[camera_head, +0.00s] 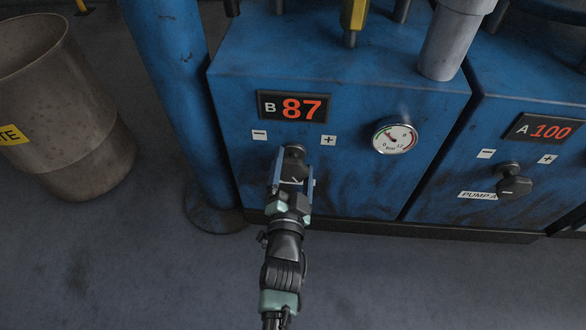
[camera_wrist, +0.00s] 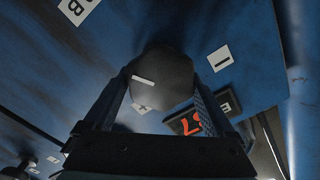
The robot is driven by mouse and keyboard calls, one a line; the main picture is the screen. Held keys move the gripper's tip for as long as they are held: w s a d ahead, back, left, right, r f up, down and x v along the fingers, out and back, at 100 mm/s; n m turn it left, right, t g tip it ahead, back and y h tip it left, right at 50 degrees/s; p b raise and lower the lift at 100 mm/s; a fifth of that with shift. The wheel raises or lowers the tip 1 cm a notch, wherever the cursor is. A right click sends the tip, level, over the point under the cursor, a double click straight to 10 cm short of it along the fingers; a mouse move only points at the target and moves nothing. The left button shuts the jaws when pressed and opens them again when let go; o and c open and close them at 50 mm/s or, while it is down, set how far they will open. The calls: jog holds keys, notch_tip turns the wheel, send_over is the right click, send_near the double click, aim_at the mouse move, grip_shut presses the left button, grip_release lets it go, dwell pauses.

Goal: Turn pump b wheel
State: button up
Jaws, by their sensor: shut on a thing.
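The pump B wheel (camera_head: 294,153) is a dark knob on the front of a blue cabinet, between a minus and a plus mark. It shows larger in the wrist view (camera_wrist: 165,72), with a short white mark on its face. My gripper (camera_head: 293,174) is shut on it; in the wrist view the two fingers (camera_wrist: 163,88) lie on either side of the knob. In the head view my gripper hides the wheel's lower part.
A round gauge (camera_head: 394,138) sits right of the wheel. Further right are the pump A knob (camera_head: 513,184) and its display (camera_head: 545,129), reading 100. A blue post (camera_head: 172,80) and a brown bin (camera_head: 75,120) stand left. The floor in front is clear.

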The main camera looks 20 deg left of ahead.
jog(key=m, duration=0.2)
jog(key=m+b, duration=0.1)
jog(key=m, duration=0.2)
jog(key=shift+d+f+m, duration=0.15)
jog(key=shift+f+m, duration=0.05)
jog(key=shift+m, duration=0.1)
dwell(0.5)
jog(key=o, duration=1.1)
jog(key=shift+c, duration=0.2)
jog(key=shift+b, duration=0.3)
jog(key=p+v, duration=0.2)
jog(key=v, duration=1.1)
jog(key=shift+r, duration=0.1)
